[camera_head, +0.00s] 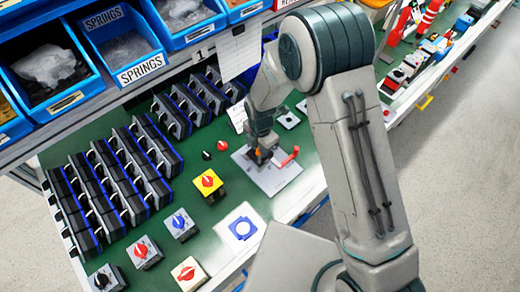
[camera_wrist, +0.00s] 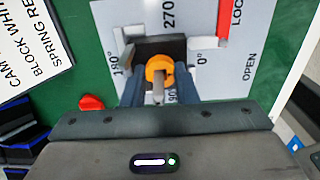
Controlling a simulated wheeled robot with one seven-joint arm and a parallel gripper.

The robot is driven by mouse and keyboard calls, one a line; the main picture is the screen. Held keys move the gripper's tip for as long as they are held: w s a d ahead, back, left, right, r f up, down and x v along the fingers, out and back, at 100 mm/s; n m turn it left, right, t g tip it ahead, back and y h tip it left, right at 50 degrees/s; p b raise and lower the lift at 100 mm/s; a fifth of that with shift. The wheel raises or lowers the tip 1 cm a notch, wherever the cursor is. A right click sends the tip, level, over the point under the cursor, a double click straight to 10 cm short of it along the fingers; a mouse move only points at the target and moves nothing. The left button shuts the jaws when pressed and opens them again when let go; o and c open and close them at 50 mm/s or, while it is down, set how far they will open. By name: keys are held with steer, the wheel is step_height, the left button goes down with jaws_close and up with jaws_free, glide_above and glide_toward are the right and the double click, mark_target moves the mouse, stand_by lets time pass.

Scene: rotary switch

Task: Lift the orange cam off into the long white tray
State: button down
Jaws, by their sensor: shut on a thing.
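The orange cam (camera_wrist: 159,69) is a small ring with a grey post or shaft at its centre, seen in the wrist view over a grey plate (camera_wrist: 130,12) marked with degrees. My gripper (camera_wrist: 158,88) is shut on the cam, with one dark finger on each side of it. In the head view my gripper (camera_head: 261,157) is low over the same plate (camera_head: 275,184), and a bit of orange shows at its tip. I cannot tell whether the cam is touching the plate or the shaft. I cannot make out the long white tray.
A red lever (camera_head: 290,157) stands beside my gripper on the plate, close on its right. Rows of black blocks (camera_head: 115,190) fill the left of the green bench. Blue bins (camera_head: 125,45) stand behind.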

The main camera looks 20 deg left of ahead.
steer(key=shift+d, duration=0.1)
step_height(320, 180, up, 10)
steer(key=shift+b, duration=1)
steer(key=shift+r, duration=0.15)
step_height(320, 180, up, 8)
steer(key=p, duration=0.5)
steer(key=shift+p, duration=0.4)
stand_by(0.4)
